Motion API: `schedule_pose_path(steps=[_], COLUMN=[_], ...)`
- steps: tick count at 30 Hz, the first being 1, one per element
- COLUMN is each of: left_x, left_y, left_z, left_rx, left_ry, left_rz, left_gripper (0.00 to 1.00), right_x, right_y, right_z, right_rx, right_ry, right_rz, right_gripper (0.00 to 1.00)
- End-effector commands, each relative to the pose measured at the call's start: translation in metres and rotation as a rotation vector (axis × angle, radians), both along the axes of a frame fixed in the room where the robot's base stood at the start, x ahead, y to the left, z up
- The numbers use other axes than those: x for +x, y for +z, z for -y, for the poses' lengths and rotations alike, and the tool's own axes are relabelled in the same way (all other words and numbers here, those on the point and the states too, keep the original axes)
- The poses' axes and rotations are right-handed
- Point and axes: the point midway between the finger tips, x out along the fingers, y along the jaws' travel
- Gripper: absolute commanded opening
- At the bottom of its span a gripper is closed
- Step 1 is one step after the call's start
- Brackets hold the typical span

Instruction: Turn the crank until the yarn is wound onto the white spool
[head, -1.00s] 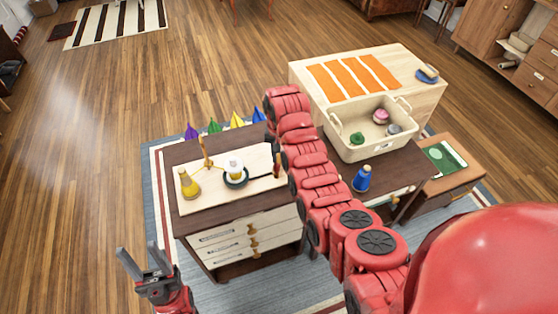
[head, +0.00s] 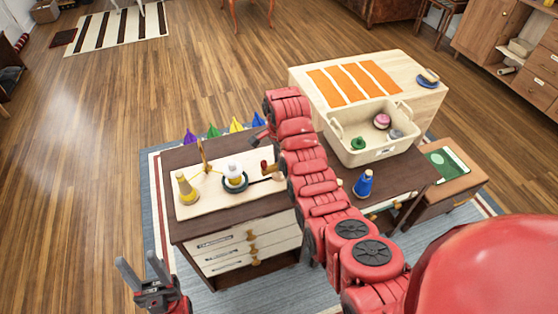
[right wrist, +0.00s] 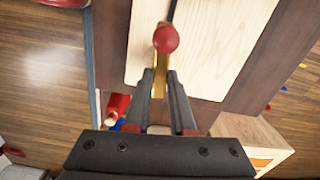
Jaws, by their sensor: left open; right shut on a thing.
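A white spool (head: 235,171) stands on a dark round base on a pale board (head: 205,205). A yellow cone of yarn (head: 187,190) stands at the board's left. A thin yellow strand runs by a brass guide post (head: 204,158) toward the spool. The crank handle (head: 266,170) is right of the spool, partly behind my right arm. In the right wrist view its red knob (right wrist: 165,38) sits beyond the fingertips. My right gripper (right wrist: 161,78) is shut on the handle's brass stem. My left gripper (head: 138,262) is open and empty, off the table's front left.
A blue spool (head: 363,183) stands right of my right arm. A cream bin (head: 375,152) holds several small coloured items. A pale table with orange strips (head: 415,110) stands behind. Floor is open at left.

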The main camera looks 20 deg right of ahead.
Motion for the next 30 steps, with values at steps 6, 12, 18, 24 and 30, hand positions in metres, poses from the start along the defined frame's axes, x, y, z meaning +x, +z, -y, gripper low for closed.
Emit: schedule_pose_path(steps=[6, 12, 18, 24, 30], left_x=[-0.0001, -0.0001, 0.0, 0.0, 0.0], left_y=[0.0, 0.0001, 0.0, 0.0001, 0.0001], left_z=[0.0, 0.0, 0.0, 0.0, 0.0], left_rx=[0.0, 0.0, 0.0, 0.0, 0.0], left_ry=[0.0, 0.0, 0.0, 0.0, 0.0], left_rz=[0.0, 0.0, 0.0, 0.0, 0.0], left_gripper=[0.5, 0.5, 0.5, 0.5, 0.5], right_x=[-0.0006, -0.0006, -0.0005, -0.0005, -0.0004], right_y=[-0.0008, -0.0008, -0.0008, -0.0008, -0.0007], right_z=[-0.0006, -0.0007, -0.0008, -0.0008, -0.0008], right_rx=[0.001, 0.001, 0.001, 0.001, 0.001], right_ry=[-0.203, -0.387, -0.542, -0.653, -0.716], right_rz=[-0.002, -0.002, -0.002, -0.002, -0.002], right_gripper=[0.0, 0.0, 0.0, 0.0, 0.0])
